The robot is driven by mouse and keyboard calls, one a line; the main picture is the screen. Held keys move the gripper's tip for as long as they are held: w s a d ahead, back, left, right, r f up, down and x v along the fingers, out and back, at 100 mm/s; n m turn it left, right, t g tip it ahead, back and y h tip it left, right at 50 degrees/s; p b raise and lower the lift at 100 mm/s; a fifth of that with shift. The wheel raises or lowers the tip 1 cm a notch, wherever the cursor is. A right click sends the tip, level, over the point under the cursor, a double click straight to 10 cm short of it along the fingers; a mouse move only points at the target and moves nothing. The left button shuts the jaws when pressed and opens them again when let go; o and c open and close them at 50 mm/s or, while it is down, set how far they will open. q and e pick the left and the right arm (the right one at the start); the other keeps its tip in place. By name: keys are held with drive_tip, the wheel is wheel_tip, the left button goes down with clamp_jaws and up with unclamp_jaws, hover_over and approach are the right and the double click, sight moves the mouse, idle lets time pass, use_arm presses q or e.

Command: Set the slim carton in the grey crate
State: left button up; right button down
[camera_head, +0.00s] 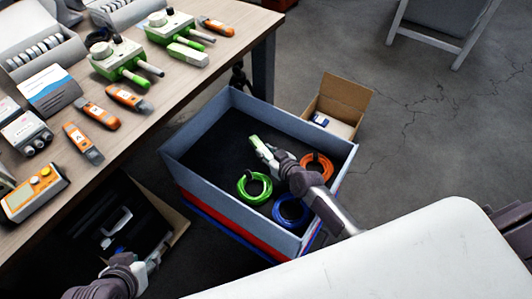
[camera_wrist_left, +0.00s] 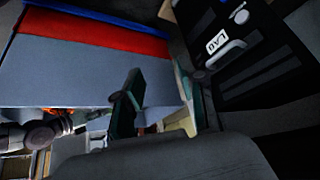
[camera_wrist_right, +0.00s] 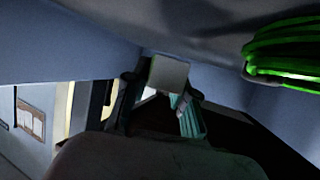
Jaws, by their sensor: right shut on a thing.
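The grey crate (camera_head: 190,183) stands on the floor to the right of the table, atop red and blue crates. My right gripper (camera_head: 265,149) reaches into the crate's opening. It is shut on a small pale block with some green, which I take for the slim carton (camera_head: 256,142); its pale end shows between the fingers in the right wrist view (camera_wrist_right: 168,73). I cannot tell whether it touches the crate floor. My left gripper (camera_head: 154,256) is low at the left, outside the crate; in the left wrist view its fingers (camera_wrist_left: 160,105) are apart and empty.
Green (camera_head: 254,188), blue (camera_head: 290,211) and orange (camera_head: 317,167) cable coils lie at the crate's near and right side. Its far left floor is bare. An open cardboard box (camera_head: 345,97) stands behind. The table (camera_head: 160,84) holds several instruments. A dark case (camera_head: 100,225) lies below it.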

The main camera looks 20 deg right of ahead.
use_arm(q)
drive_tip(key=shift+w+d+r+t+h+b, duration=0.1)
drive_tip(key=shift+w+d+r+t+b, duration=0.15)
drive_tip(key=shift+w, duration=0.25)
drive_tip(key=shift+w+d+r+t+h, duration=0.1)
drive_tip(key=shift+w+r+t, duration=0.1)
drive_tip(key=shift+w+t, duration=0.25)
drive_tip(key=shift+w+d+r+t+h+b, duration=0.1)
drive_tip(key=shift+w+d+r+t+b, duration=0.1)
drive_tip(key=shift+w, duration=0.4)
use_arm(e)
drive_tip(key=shift+f, duration=0.4)
use_arm(q)
drive_tip(key=shift+w+d+r+t, duration=0.15)
drive_tip(key=shift+w+r+t, duration=0.3)
drive_tip(key=shift+w, duration=0.15)
use_arm(e)
drive_tip(key=shift+f, duration=0.15)
drive_tip(key=c, duration=0.9)
unclamp_jaws()
drive_tip(key=shift+c, duration=0.2)
